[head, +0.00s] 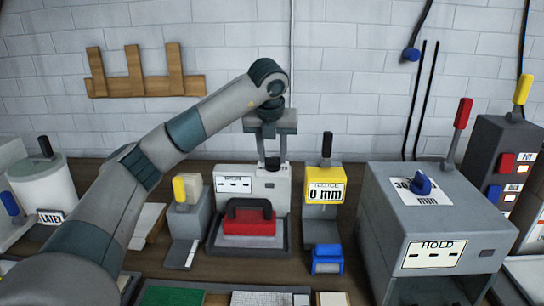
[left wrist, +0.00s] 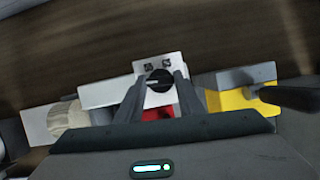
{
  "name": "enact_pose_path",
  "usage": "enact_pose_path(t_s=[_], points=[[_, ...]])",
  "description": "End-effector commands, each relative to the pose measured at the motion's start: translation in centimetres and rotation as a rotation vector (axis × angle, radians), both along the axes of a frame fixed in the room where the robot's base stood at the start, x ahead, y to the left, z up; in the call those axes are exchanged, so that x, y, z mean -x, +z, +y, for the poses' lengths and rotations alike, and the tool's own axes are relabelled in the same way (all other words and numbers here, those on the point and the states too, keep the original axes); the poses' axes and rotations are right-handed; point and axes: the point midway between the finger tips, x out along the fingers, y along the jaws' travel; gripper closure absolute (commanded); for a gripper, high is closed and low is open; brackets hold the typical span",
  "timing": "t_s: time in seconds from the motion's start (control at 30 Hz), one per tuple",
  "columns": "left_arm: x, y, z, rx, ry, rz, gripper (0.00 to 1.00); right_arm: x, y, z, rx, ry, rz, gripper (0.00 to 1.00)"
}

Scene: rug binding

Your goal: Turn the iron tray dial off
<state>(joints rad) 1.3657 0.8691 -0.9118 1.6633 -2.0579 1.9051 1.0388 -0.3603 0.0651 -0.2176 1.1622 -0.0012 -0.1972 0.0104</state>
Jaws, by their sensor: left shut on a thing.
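The iron tray (head: 282,248) stands at the middle of the bench with a red iron (head: 249,222) with a black handle on it. A white box (head: 279,190) with a label stands at its back. The black dial (head: 272,164) is on top of this box; it also shows in the left wrist view (left wrist: 160,80) with a light pointer line lying roughly sideways. My left gripper (head: 271,152) points straight down over the box and is shut on the dial, its fingers on either side of it. My right gripper is not in view.
A yellow-fronted gauge (head: 325,192) reading 0 mm with a black lever stands close on the right. A grey block (head: 190,215) with a yellow handle stands close on the left. A large grey machine marked HOLD (head: 430,230) fills the right.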

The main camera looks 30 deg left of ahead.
Motion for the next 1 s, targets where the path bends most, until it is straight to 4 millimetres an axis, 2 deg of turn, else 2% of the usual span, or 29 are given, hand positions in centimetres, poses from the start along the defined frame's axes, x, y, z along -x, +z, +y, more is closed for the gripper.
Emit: enact_pose_path(t_s=[0.23,0.67,0.7,0.77,1.0], points=[[-0.08,0.08,-0.02,0.000,0.079,-0.002,0.88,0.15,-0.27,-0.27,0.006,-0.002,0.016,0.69],[-0.07,0.09,-0.01,0.001,0.092,-0.002,0.88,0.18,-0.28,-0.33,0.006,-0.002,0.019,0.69],[-0.07,0.09,-0.01,0.001,0.092,-0.002,0.61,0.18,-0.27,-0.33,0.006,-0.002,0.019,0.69],[-0.08,0.08,-0.01,0.001,0.092,-0.002,0.47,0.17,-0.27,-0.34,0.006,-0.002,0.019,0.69],[-0.05,0.02,-0.03,0.001,0.091,0.000,0.47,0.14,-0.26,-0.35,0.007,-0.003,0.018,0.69]])
